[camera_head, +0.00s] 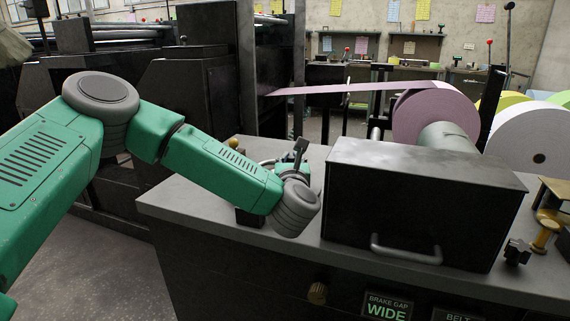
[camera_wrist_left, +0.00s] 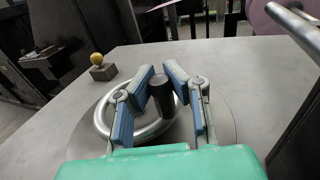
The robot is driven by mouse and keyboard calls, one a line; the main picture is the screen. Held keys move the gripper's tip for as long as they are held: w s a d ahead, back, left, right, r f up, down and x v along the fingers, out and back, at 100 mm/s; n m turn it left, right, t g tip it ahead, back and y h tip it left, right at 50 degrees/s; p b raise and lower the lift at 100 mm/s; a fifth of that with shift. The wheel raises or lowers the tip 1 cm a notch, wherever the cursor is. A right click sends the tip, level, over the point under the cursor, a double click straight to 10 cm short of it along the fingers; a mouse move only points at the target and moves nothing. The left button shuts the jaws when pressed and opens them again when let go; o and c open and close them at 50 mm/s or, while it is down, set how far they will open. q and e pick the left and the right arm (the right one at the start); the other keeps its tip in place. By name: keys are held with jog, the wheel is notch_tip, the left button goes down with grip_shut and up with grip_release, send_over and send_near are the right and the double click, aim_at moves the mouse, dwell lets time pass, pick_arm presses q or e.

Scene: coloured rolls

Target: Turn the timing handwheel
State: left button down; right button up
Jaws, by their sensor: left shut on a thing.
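The timing handwheel (camera_wrist_left: 103,112) is a silver ring on a round base, lying on the grey bench top in the left wrist view. Its dark upright handle (camera_wrist_left: 163,98) stands on the rim. My left gripper (camera_wrist_left: 161,85) is shut on this handle, with its blue-padded fingers on either side of it. In the head view my green left arm and grey wrist cover most of the handwheel, and the fingers are mostly hidden. My right gripper is not in view.
A black box (camera_head: 415,200) with a metal handle stands on the bench right of my wrist. A pink roll (camera_head: 430,112) feeds a strip to the dark machine (camera_head: 200,85). A yellow ball-topped block (camera_wrist_left: 99,68) sits left of the wheel. Bare bench top (camera_wrist_left: 225,70) lies behind it.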

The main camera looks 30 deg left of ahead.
pick_arm(q)
jog(key=c, duration=1.4)
grip_release()
jog(key=shift+c, duration=0.2)
jog(key=v, duration=1.2)
jog(key=shift+a, duration=0.1)
